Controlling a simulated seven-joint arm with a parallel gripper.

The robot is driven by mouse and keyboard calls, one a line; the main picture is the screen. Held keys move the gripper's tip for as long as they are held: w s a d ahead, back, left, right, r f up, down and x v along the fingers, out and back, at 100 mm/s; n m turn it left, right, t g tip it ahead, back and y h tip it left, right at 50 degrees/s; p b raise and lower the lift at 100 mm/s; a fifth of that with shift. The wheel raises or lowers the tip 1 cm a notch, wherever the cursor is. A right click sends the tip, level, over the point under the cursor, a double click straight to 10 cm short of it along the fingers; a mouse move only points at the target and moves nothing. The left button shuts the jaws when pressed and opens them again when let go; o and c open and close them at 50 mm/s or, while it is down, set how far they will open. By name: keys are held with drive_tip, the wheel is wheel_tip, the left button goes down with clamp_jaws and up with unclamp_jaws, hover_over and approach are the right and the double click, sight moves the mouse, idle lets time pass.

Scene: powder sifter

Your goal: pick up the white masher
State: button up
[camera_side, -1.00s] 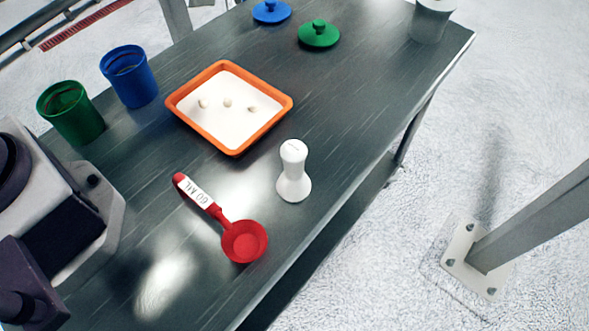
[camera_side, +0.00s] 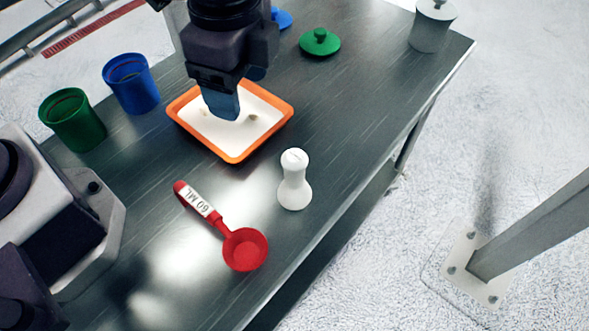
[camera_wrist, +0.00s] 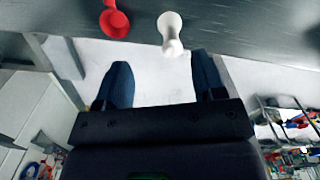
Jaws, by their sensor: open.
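The white masher (camera_side: 294,180) stands upright on the dark table, near its front edge, in the side view. It also shows in the wrist view (camera_wrist: 171,34), at the top, just beyond and between my fingers. My gripper (camera_side: 222,104) is in front of the orange tray in the side view, up and left of the masher and apart from it. In the wrist view my gripper (camera_wrist: 158,82) has its two dark fingers spread wide with nothing between them.
A red scoop (camera_side: 244,249) marked 60 ML lies left of the masher. The orange tray (camera_side: 236,157) holds white powder with small lumps. Green (camera_side: 72,121) and blue (camera_side: 131,84) cups, a green lid (camera_side: 320,42) and a grey canister (camera_side: 432,27) stand farther off. The table (camera_side: 370,115) is clear right of the masher.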

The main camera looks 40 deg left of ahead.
sight(294, 156)
drive_tip(key=d+f+m, duration=0.1)
drive_tip(key=d+m, duration=0.1)
drive_tip(key=w+d+f+m, duration=0.1)
drive_tip(key=d+m, duration=0.1)
drive_tip(key=w+d+f+m, duration=0.1)
drive_tip(key=d+m, duration=0.1)
drive_tip(key=shift+w, duration=0.2)
drive_tip(key=shift+w+d+r+m, duration=0.1)
drive_tip(key=shift+w+m, duration=0.1)
drive_tip(key=shift+m, duration=1)
wheel_tip(294, 156, down, 7)
drive_tip(key=shift+r, duration=0.15)
drive_tip(key=shift+w+f, duration=0.2)
drive_tip(key=shift+f, duration=2.7)
clamp_jaws()
